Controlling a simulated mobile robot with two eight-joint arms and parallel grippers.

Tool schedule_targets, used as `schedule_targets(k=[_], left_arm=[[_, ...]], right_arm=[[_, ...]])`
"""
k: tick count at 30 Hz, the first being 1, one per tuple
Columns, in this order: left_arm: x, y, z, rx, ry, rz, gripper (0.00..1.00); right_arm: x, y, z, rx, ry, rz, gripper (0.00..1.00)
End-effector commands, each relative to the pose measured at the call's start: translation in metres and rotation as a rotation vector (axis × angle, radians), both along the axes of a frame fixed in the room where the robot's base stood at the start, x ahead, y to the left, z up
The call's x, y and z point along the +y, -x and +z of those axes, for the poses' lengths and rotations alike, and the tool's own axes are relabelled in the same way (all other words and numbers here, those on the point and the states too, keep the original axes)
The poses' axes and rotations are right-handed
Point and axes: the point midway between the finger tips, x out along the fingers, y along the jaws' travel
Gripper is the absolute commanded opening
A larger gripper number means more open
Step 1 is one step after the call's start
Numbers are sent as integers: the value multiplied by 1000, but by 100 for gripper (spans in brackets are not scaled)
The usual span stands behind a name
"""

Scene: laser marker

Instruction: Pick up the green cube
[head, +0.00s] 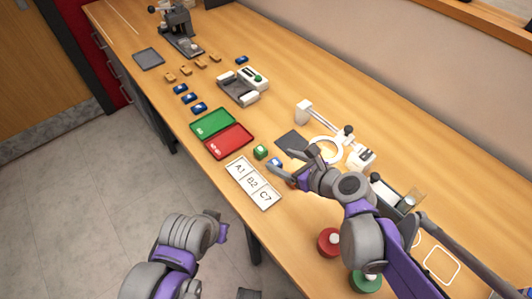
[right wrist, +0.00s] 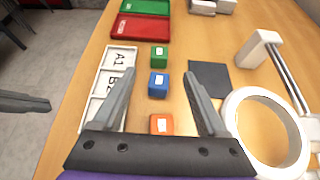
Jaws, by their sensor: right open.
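The green cube (head: 260,152) sits on the table beside the red tray, next to the blue cube (head: 275,161). In the right wrist view the green cube (right wrist: 159,56) is farthest, the blue cube (right wrist: 158,84) is nearer, and an orange cube (right wrist: 161,124) is nearest. My right gripper (head: 283,160) is open and empty above this row. In the wrist view its fingertips (right wrist: 159,78) stand either side of the blue cube's image, with the green cube beyond them. My left arm hangs at the lower left of the head view; its jaws cannot be made out.
A white tray marked A1, B2, C7 (head: 236,166), a red tray (head: 233,139) and a green tray (head: 210,121) lie left of the cubes. A dark pad (head: 290,141) and a white ring lamp (right wrist: 236,112) stand right of them.

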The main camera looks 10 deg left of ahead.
Motion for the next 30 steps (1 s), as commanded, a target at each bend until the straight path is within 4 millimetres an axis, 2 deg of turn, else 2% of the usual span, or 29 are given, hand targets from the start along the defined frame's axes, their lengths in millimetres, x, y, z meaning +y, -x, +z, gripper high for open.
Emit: schedule_targets(k=[4, 11, 21, 30], left_arm=[[0, 0, -4, 1, 0, 0, 0], [0, 1, -5, 2, 0, 0, 0], [0, 1, -9, 3, 0, 0, 0], [0, 1, -9, 3, 0, 0, 0]], right_arm=[[19, -14, -13, -1, 2, 5, 75], [32, -24, -22, -2, 3, 3, 75], [63, -48, -43, -3, 4, 4, 75], [66, -50, -45, -4, 4, 3, 75]])
